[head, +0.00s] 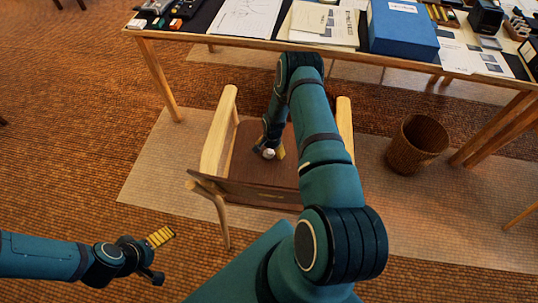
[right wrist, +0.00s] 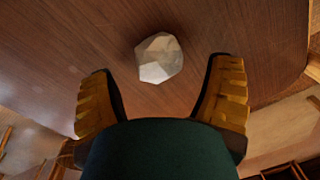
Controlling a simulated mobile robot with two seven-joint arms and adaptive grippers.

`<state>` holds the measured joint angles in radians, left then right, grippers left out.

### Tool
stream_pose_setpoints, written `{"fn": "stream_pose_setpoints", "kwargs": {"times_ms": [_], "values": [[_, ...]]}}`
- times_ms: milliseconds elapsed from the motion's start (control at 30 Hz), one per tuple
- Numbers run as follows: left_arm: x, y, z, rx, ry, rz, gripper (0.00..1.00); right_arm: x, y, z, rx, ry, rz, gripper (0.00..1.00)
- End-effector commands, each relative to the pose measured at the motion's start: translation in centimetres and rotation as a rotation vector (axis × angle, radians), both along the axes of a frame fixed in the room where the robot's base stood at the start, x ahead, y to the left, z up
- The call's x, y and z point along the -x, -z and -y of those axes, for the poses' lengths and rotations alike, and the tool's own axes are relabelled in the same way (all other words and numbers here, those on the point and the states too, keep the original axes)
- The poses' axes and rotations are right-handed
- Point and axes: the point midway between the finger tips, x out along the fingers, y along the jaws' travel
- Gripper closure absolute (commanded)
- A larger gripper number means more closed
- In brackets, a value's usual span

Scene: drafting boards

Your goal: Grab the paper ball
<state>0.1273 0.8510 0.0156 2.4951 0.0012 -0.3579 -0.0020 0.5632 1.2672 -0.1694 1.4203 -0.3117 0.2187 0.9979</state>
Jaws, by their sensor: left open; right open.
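The paper ball (right wrist: 159,58) is a crumpled, faceted off-white lump on the brown wooden chair seat (right wrist: 60,40). In the head view the paper ball (head: 268,154) shows small beside my right gripper (head: 274,153), which reaches down over the seat. In the right wrist view my right gripper (right wrist: 162,92) is open, its two yellow ribbed fingers spread wide. The ball lies just beyond the fingertips, roughly centred between them, and nothing is held. My left gripper (head: 159,254) is open and empty above the carpet at the lower left.
The wooden chair (head: 217,135) has pale armrests on both sides of the seat and a low backrest (head: 250,195) nearest me. A desk (head: 290,46) with papers and a blue box (head: 402,27) stands behind it. A woven wastebasket (head: 416,147) is to the right.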

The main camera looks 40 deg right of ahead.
Motion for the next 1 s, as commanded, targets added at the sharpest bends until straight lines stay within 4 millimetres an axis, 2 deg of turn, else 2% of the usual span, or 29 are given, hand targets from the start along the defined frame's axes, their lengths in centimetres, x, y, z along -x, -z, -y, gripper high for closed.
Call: {"fn": "stream_pose_setpoints", "kwargs": {"times_ms": [33, 100, 367, 400, 500, 633, 1000], "values": [[-0.06, 0.48, -0.01, 0.000, 0.000, 0.001, 0.00, -0.03, 1.07, 0.00, -0.001, 0.001, 0.000, 0.21], [-0.11, 0.68, -0.02, 0.000, -0.001, 0.003, 0.00, -0.11, 1.79, -0.02, -0.001, 0.002, 0.000, 0.21], [-0.13, 0.61, -0.02, 0.000, -0.001, 0.003, 0.00, -0.18, 1.92, -0.01, 0.000, 0.001, 0.000, 0.21], [-0.12, 0.61, -0.02, 0.000, -0.001, 0.003, 0.00, -0.18, 1.91, -0.01, 0.000, 0.001, 0.000, 0.29], [-0.12, 0.61, -0.02, 0.000, -0.001, 0.003, 0.00, -0.17, 1.91, -0.01, 0.000, 0.001, 0.000, 0.47], [-0.11, 0.61, -0.02, 0.000, -0.001, 0.003, 0.00, -0.17, 1.91, -0.01, 0.000, 0.001, 0.000, 0.66], [-0.10, 0.58, -0.02, 0.000, -0.001, 0.003, 0.00, -0.18, 1.81, 0.00, 0.001, 0.001, 0.000, 0.67]]}}
